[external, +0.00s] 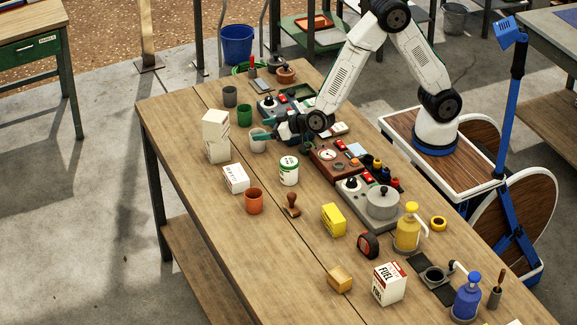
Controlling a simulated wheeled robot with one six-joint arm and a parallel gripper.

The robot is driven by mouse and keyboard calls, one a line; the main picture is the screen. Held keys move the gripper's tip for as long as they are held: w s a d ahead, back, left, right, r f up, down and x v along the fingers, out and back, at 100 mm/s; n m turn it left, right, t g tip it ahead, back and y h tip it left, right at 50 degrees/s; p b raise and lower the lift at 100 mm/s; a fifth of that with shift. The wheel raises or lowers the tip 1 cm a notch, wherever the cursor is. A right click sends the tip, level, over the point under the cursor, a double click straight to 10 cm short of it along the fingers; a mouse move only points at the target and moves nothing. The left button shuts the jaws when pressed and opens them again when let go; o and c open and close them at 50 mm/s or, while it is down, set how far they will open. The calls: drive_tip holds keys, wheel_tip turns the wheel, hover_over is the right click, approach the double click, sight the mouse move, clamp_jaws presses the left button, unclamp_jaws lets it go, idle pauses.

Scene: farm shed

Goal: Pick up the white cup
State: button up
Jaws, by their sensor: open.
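The white cup (257,146) stands upright on the wooden table, to the right of a stack of white boxes and in front of a green cup. The fingers are open. One finger crosses the upper part of the cup and hides some of it; the other is just behind it. I cannot tell whether either finger touches the cup.
White boxes (215,135) are stacked left of the cup. A green cup (244,115) and a dark grey cup (230,96) stand behind it. A white tin (289,171) and an orange cup (254,201) are in front. The table's left front (215,245) is clear.

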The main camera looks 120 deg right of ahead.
drive_tip(key=shift+f, duration=0.9)
drive_tip(key=shift+x, duration=2.5)
drive_tip(key=shift+c, duration=0.4)
drive_tip(key=c, duration=1)
